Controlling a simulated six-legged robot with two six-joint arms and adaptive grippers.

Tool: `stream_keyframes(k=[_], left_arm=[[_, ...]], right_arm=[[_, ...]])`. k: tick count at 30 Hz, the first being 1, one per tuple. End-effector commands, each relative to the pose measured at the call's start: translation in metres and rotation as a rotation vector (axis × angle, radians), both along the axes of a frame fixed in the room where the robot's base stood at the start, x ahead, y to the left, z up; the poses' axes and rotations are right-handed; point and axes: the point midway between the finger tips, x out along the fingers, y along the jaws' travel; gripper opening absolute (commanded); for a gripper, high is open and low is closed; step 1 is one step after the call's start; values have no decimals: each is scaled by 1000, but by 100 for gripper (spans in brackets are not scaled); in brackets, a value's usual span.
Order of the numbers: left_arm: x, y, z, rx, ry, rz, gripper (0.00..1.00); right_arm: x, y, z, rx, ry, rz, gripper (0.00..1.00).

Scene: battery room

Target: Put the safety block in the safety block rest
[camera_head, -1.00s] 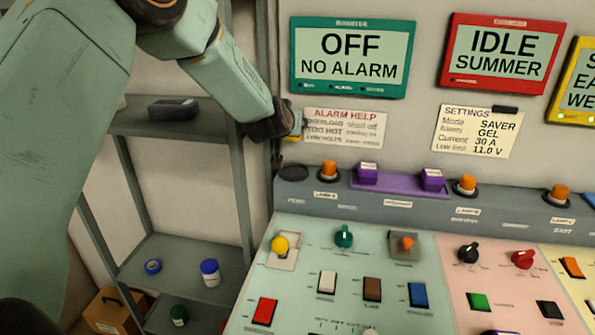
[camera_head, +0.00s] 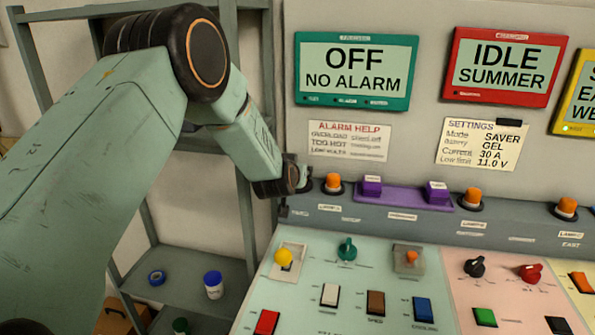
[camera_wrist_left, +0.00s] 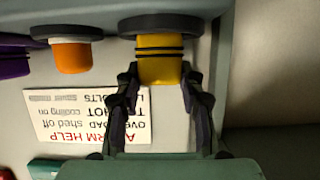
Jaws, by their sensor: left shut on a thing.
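The yellow safety block (camera_wrist_left: 160,60) with black bands is between the fingers of my left gripper (camera_wrist_left: 158,76) in the left wrist view. The gripper is shut on it. The block's far end meets a dark round seat (camera_wrist_left: 175,25), which looks like the safety block rest; I cannot tell whether it is fully seated. In the head view my left gripper (camera_head: 301,180) is at the left end of the grey ledge, beside the nearest orange lamp. There the block and the seat are hidden by the gripper. My right gripper is not in view.
An orange lamp (camera_head: 333,182) stands close right of my left gripper. A purple tray (camera_head: 404,197) with two purple pieces lies further right on the ledge. The sloped panel (camera_head: 310,222) with knobs and switches is below. A grey shelf (camera_head: 190,262) stands left.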

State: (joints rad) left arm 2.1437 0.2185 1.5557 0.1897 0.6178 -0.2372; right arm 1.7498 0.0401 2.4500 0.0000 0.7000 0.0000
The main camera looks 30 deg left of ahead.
Motion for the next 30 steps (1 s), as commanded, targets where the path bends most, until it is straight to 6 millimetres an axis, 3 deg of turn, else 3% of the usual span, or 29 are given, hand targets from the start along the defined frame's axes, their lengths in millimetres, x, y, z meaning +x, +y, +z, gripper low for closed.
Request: stream_keyframes(k=[4, 5, 12, 23, 30], left_arm=[[0, 0, -3, 0, 1, 0, 6], [0, 0, -3, 0, 1, 0, 41], [0, 0, -2, 0, 1, 0, 62], [0, 0, 1, 0, 1, 1, 62], [-24, -6, 11, -1, 2, 0, 62]], right_arm=[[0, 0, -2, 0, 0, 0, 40], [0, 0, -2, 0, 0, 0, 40], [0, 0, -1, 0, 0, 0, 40], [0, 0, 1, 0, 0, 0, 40], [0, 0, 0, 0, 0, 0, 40]])
